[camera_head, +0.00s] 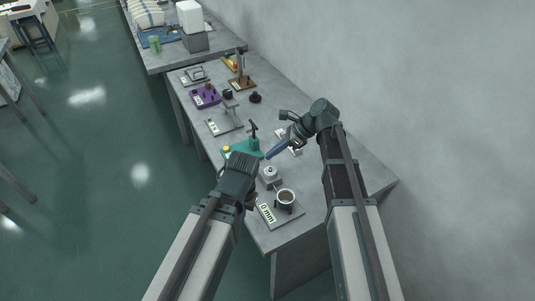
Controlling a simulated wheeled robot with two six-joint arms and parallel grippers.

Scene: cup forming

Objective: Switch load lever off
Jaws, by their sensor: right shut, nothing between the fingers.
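A teal device (246,146) with an upright dark lever (253,131) stands on the grey table, just beyond my grippers. I cannot tell for certain whether this is the load lever. My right gripper (270,154) is shut and empty. It points left and down, with its tips close to the right side of the teal device; contact cannot be made out. My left gripper (238,168) is in front of the teal device and hides part of its lower side. Its fingers cannot be made out.
A small grey device (270,174) and a dark cup (286,198) on a scale marked "0 mm" (266,213) stand near the front. A purple rack (205,97), a grey stand (225,122) and a brown stand (241,83) are farther back. A wall runs along the right.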

